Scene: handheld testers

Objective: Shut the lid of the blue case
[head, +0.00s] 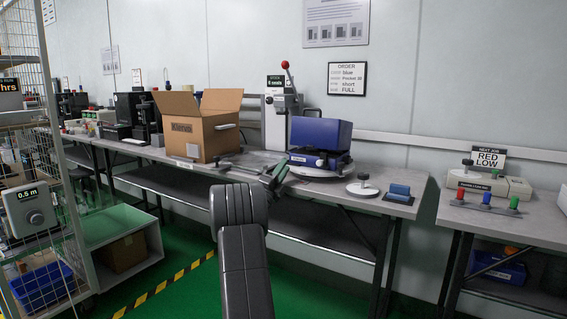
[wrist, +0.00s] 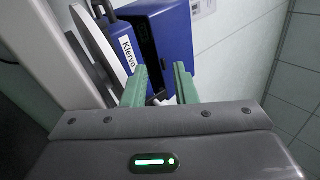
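The blue case (head: 318,163) stands on a round turntable on the bench, right of the cardboard box. Its large blue lid (head: 322,134) stands raised above the lower body, with a dark gap between them. In the wrist view the case lies sideways: its lower body with a white "Klervo" label (wrist: 127,57) is left, and the lid (wrist: 176,34) is right of a dark band. My gripper (head: 273,173) is at the left of the case. Its two green fingers (wrist: 160,72) are parted, with nothing clearly held between them. I cannot tell whether a finger touches the case.
An open cardboard box (head: 195,136) stands left of the case. A press with a red knob (head: 285,66) rises behind. A white disc with a dark knob (head: 362,188) and a blue block (head: 400,190) sit at the right. The wall is close behind the bench.

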